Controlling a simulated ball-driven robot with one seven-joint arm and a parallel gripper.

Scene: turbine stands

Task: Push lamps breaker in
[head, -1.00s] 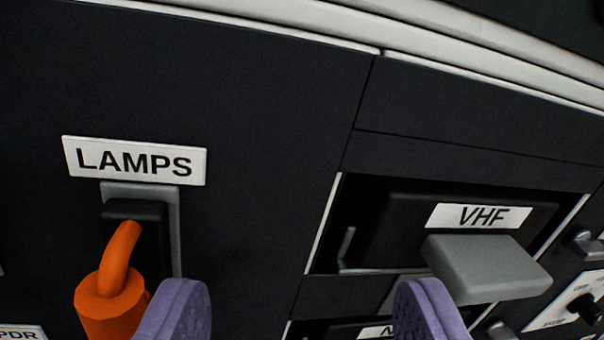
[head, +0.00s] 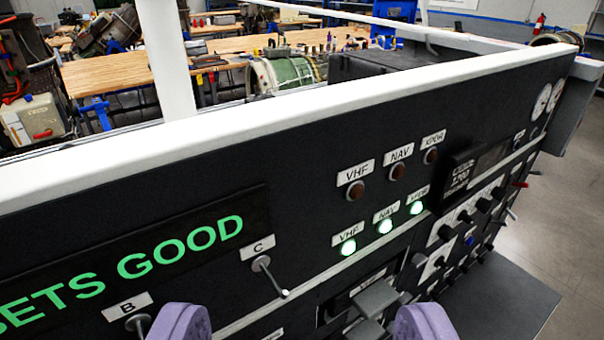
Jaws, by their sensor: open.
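The LAMPS label and the orange part under it are out of view now. My gripper (head: 302,322) shows as two purple fingertips at the bottom edge, wide apart, with nothing between them but the panel behind. The black control panel (head: 300,190) fills the middle of the view. A green lit display (head: 150,255) reads "ETS GOOD", cut off at the left. A grey handle (head: 375,298) sticks out of a slot low in the panel, left of my right fingertip.
Toggle levers B (head: 137,322) and C (head: 268,275) stand out from the panel near my left fingertip. Green lamps (head: 385,226) glow under dark red ones (head: 397,171). Knobs and levers (head: 470,215) crowd the right. A white rail (head: 300,105) tops the panel; workbenches (head: 230,62) stand beyond.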

